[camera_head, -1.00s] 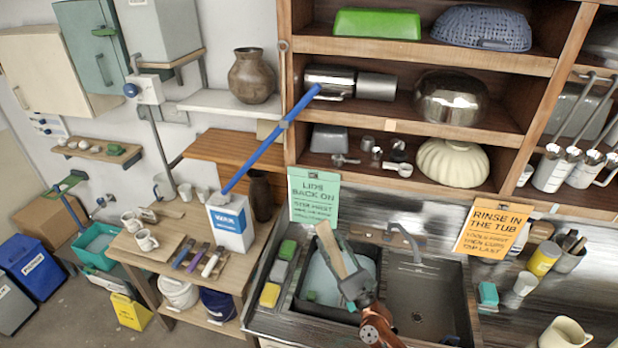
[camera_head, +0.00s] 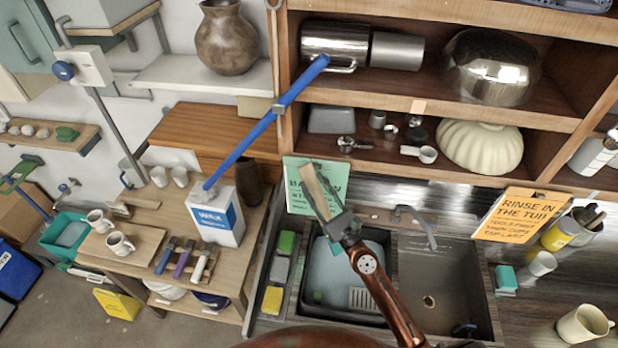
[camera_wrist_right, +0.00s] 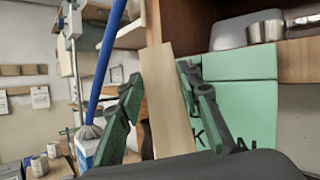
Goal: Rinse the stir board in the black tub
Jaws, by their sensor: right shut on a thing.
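My right gripper (camera_head: 343,222) is shut on the stir board, a flat pale wooden strip (camera_head: 316,188). It holds the board tilted, with its far end up in front of the green sign. In the right wrist view the board (camera_wrist_right: 168,100) stands between the two dark fingers (camera_wrist_right: 166,108). The black tub (camera_head: 303,278) sits in the left sink basin, below and around the gripper's place in the picture. It holds pale bluish water (camera_head: 335,268). The board appears above the tub, clear of the water. My left gripper is not in view.
A metal sink basin (camera_head: 428,285) with a tap (camera_head: 415,222) lies right of the tub. Sponges (camera_head: 272,299) line its left side. An orange sign (camera_head: 520,217) leans behind. A wax box (camera_head: 218,218) with a blue-handled tool (camera_head: 262,125) stands left. Shelves (camera_head: 480,112) rise behind.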

